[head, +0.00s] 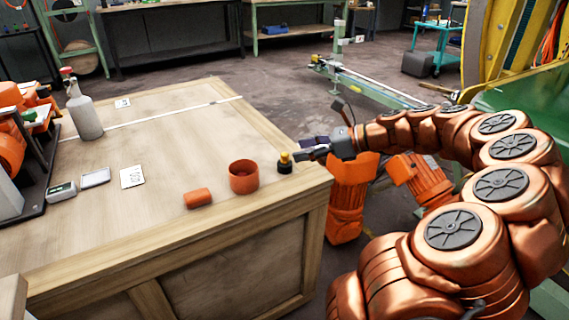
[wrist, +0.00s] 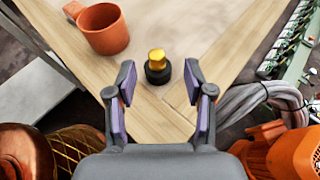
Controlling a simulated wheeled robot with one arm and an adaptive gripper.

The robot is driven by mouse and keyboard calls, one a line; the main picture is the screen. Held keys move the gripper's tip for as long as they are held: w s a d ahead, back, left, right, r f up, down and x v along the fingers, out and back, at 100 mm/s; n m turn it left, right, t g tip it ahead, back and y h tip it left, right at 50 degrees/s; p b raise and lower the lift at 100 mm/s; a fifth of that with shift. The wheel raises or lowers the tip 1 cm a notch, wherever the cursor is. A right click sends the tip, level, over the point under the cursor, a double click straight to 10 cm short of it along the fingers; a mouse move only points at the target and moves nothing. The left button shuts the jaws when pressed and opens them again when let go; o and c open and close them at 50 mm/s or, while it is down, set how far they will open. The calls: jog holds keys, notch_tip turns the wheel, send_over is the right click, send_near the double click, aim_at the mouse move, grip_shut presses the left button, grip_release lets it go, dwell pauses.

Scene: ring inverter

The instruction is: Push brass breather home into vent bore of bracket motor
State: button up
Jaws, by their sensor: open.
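The brass breather (head: 285,157) is a small yellow-gold piece on a black round base (head: 285,168), upright near the right corner of the wooden bench. In the wrist view the breather (wrist: 157,57) stands just ahead of my fingers, roughly centred between them. My gripper (head: 304,156) is open and empty, its fingers (wrist: 159,84) apart and pointing at the breather. I see no contact. Two orange finned motors, one upright (head: 346,200) and one tilted (head: 424,180), are beyond the bench's right edge. I cannot tell which is the bracket motor. No vent bore is visible.
An orange cup (head: 243,178) stands left of the breather, with an orange cylinder (head: 198,198) lying beside it. A paper card (head: 132,177), small devices (head: 95,178) and a grey bottle (head: 84,110) are farther left. The bench's middle (head: 180,140) is clear.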

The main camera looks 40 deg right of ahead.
aim_at(288, 154)
jog(key=shift+s+b+x, duration=0.2)
jog(key=shift+b+x, duration=0.85)
jog(key=shift+x, duration=1.85)
jog(key=shift+a+f, duration=0.1)
jog(key=shift+f, duration=0.1)
grip_shut()
